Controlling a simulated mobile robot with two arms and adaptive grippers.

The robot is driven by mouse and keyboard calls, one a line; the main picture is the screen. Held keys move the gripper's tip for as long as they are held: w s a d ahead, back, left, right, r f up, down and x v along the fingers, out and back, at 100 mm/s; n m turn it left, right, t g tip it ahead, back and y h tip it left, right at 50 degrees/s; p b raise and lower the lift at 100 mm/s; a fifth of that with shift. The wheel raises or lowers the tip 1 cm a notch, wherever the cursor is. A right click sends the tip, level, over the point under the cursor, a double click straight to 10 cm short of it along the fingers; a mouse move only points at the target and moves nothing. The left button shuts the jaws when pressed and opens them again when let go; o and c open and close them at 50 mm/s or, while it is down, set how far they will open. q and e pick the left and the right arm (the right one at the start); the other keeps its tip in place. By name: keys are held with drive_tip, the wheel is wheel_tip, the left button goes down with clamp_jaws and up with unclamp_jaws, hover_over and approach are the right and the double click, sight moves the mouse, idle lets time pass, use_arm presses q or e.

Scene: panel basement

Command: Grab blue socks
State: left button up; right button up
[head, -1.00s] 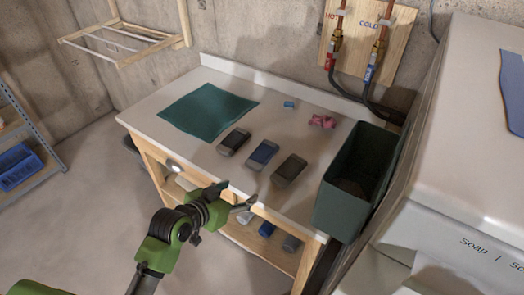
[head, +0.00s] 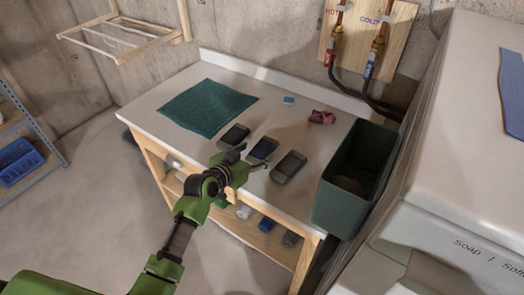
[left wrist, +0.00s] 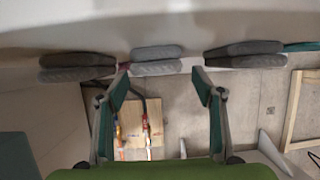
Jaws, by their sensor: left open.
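Three folded pairs of socks lie in a row on the white worktop. The middle pair, the blue socks (head: 263,149), looks dark blue in the head view, between a dark pair (head: 234,136) and a grey-brown pair (head: 289,167). My left gripper (head: 252,162) is open and empty at the table's front edge, just in front of the blue socks. In the left wrist view the blue socks (left wrist: 157,60) look grey and lie between and beyond the open fingertips (left wrist: 160,78), apart from them. My right gripper is not in view.
A teal cloth (head: 207,107), a small blue item (head: 288,100) and a pink cloth (head: 321,117) lie on the worktop (head: 185,79). A dark green bin (head: 340,208) stands at its right end, beside a white machine (head: 455,140). Several items sit on the shelf below.

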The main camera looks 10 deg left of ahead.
sight(260, 150)
use_arm(q)
drive_tip(key=shift+p+x, duration=0.4)
drive_tip(key=shift+x, duration=2)
drive_tip(key=shift+d, duration=0.15)
drive_tip(key=shift+s, duration=0.1)
drive_tip(key=c, duration=1.2)
